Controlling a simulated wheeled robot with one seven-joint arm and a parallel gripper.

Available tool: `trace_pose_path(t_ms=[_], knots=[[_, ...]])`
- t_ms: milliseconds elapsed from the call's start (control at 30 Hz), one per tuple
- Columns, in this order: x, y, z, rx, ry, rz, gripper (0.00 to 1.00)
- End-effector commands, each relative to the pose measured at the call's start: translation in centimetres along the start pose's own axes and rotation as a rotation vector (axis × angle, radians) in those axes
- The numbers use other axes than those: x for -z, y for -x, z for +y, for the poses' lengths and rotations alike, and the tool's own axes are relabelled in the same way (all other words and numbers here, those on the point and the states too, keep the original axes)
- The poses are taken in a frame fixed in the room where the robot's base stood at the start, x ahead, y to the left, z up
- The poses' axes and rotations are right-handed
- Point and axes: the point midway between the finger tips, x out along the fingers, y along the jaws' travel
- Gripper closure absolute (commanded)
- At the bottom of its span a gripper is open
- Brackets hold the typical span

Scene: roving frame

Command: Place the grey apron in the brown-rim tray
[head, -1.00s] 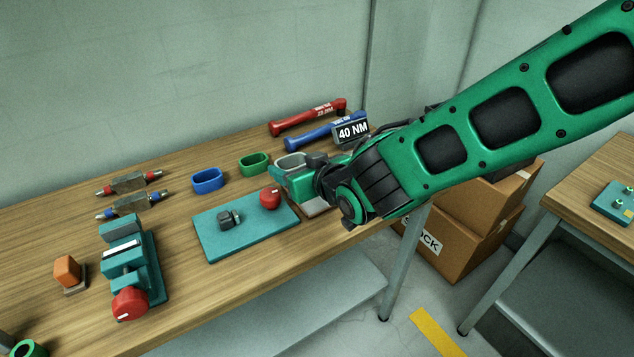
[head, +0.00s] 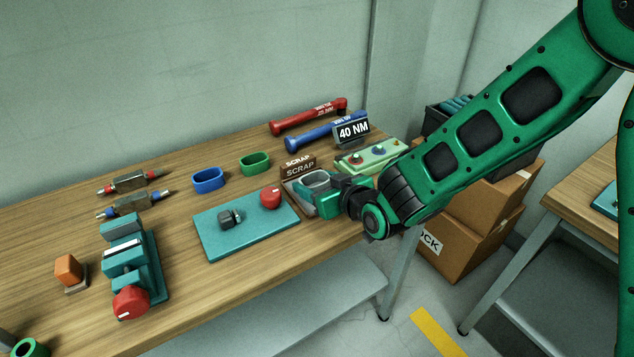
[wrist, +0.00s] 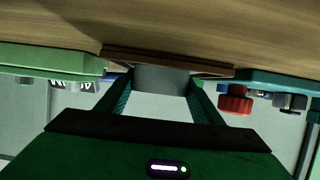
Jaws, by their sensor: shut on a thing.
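The grey apron (head: 314,179) is a small open band shape, held in my gripper (head: 322,192). In the wrist view the apron (wrist: 162,80) sits between the two fingers (wrist: 160,100), which are shut on it. The brown-rim tray, with a brown SCRAP sign (head: 299,170) at its back, is at the right end of the bench. My gripper hides much of the tray. The tray's brown rim (wrist: 125,54) shows just beyond the apron in the wrist view. The apron appears over the tray; I cannot tell whether it touches the floor of it.
A teal board (head: 225,240) with a red knob lies left of the tray. A green switch panel (head: 368,157) lies to the right. Blue (head: 209,181) and green (head: 255,165) bands stand behind on the wooden bench. Two torque wrenches and a 40 NM display (head: 353,131) are at the back.

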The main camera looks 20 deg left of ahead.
Motion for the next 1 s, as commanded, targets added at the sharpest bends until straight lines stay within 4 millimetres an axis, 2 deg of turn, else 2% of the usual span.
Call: trace_pose_path(t_ms=[200, 233, 300, 700, 867, 1000], knots=[[-0.3, -0.1, 0.0, 0.0, 0.0, -0.001, 0.61], [-0.3, -0.1, 0.0, 0.0, 0.0, -0.001, 0.37], [-0.3, -0.1, 0.0, 0.0, 0.0, 0.0, 0.21], [0.1, 0.1, 0.1, -0.001, 0.0, 0.0, 0.21], [0.1, 2.3, 0.1, -0.001, 0.0, 0.0, 0.21], [0.1, 5.0, 0.1, -0.001, 0.001, 0.001, 0.21]])
